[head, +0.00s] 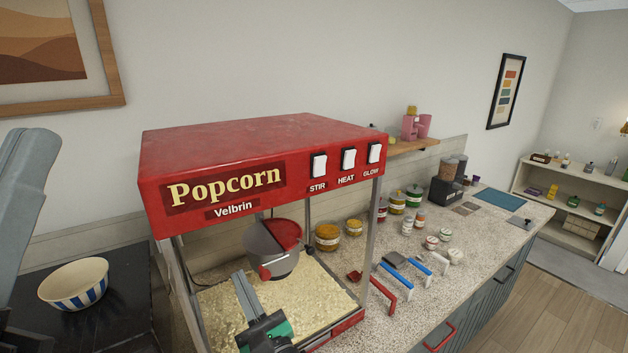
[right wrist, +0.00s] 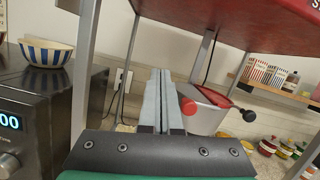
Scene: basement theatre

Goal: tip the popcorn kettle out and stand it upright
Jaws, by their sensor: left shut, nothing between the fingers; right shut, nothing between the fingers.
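The grey popcorn kettle (head: 283,264) with its red lid (head: 289,232) hangs inside the red popcorn machine (head: 230,155), above a bed of popcorn (head: 310,295). I cannot tell whether it is slightly tilted. A red handle end (head: 264,272) faces my right gripper (head: 240,277), which is shut and empty, just left of the kettle. In the right wrist view the shut fingers (right wrist: 161,75) point past the red knob (right wrist: 188,106); the kettle (right wrist: 205,119) is to their right, with a black knob (right wrist: 246,115). My left gripper (head: 38,135) is shut and empty at the left edge.
Machine posts (head: 371,240) flank the kettle. A striped bowl (head: 75,284) stands on a dark surface at left. Jars (head: 328,237), scoops (head: 381,293) and small containers crowd the speckled counter (head: 485,245) at right.

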